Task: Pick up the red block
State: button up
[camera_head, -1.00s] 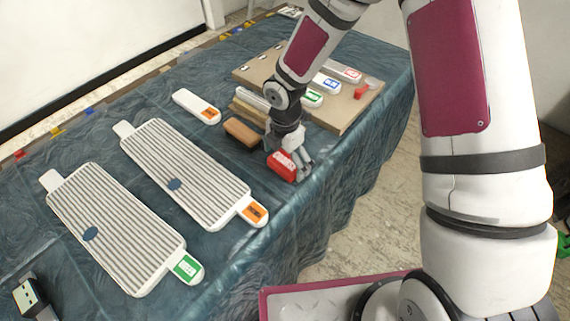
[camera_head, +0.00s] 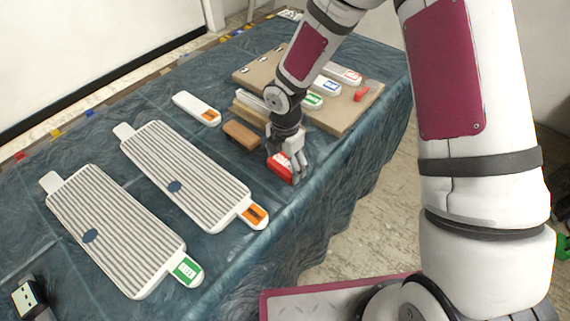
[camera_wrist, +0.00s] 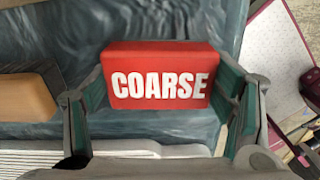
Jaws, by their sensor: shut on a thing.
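The red block (camera_head: 279,167) is on the blue cloth of the table, near its right edge in the head view. In the wrist view the red block (camera_wrist: 160,76) shows white letters reading "COARSE". My gripper (camera_head: 289,160) is directly over it. In the wrist view my gripper (camera_wrist: 165,92) has one teal-padded finger at each end of the block, shut on it. I cannot tell whether the block is touching the cloth or slightly raised.
A brown block (camera_head: 241,134) lies just left of the red block. Two ribbed white boards (camera_head: 115,230) with tags lie on the cloth (camera_head: 60,140) at left. A wooden board (camera_head: 345,115) with tagged white pieces and a small red piece (camera_head: 361,94) is behind.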

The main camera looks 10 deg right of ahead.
aim_at(286, 165)
jog(key=r, duration=0.1)
jog(key=s+r, duration=0.1)
jog(key=r, duration=0.1)
jog(key=shift+r, duration=0.2)
jog(key=s+r, duration=0.1)
jog(key=s, duration=1.4)
jog(key=shift+r+b, duration=0.15)
jog(key=shift+b, duration=0.3)
